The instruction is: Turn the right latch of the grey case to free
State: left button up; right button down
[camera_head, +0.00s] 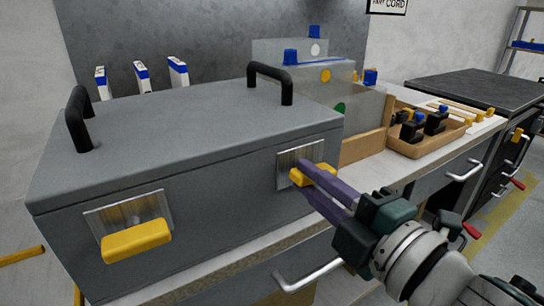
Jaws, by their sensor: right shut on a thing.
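The grey case (200,185) sits on the bench, its lid closed, with two black handles on top. The right latch (297,177) is a yellow tab on a metal plate (288,158) on the case's front face. My right gripper (313,178) comes in from the lower right with its purple fingers shut on this tab, partly hiding it. The left latch (137,240) is a yellow tab lying roughly level across its own metal plate (110,216). My left gripper is not in view.
A wooden tray (432,150) with black and blue parts stands right of the case. Grey boxes with blue pieces (330,85) stand behind it. A drawer handle (310,275) sticks out below the bench edge, near my right arm.

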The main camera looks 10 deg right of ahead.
jog(key=shift+f+n, duration=0.15)
jog(key=shift+n, duration=0.65)
jog(key=c, duration=0.8)
grip_release()
jog(key=v, duration=1)
